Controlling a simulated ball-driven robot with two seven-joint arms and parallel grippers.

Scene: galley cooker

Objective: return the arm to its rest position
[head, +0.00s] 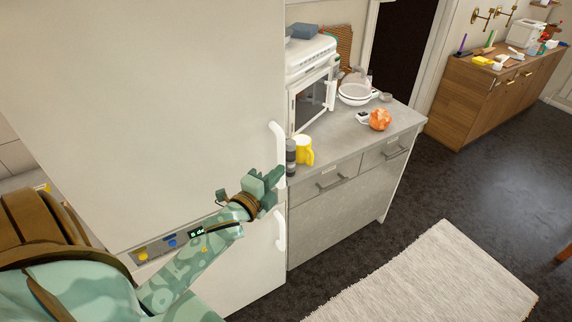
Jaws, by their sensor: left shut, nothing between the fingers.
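My left arm comes in from the lower left, green and brown patterned. Its left gripper (279,173) is shut and empty, in front of the large white fridge (170,90), close to the lower end of its upper white handle (278,145). I cannot tell whether it touches the handle. A lower handle (280,231) shows below the gripper. My right gripper is not in view.
A grey counter (340,136) stands right of the fridge. It holds a white microwave with its door open (313,97), a dark cylinder (291,158), a yellow mug (304,151), an orange item (380,119) and a white pan (355,94). A pale rug (430,280) lies on the dark floor.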

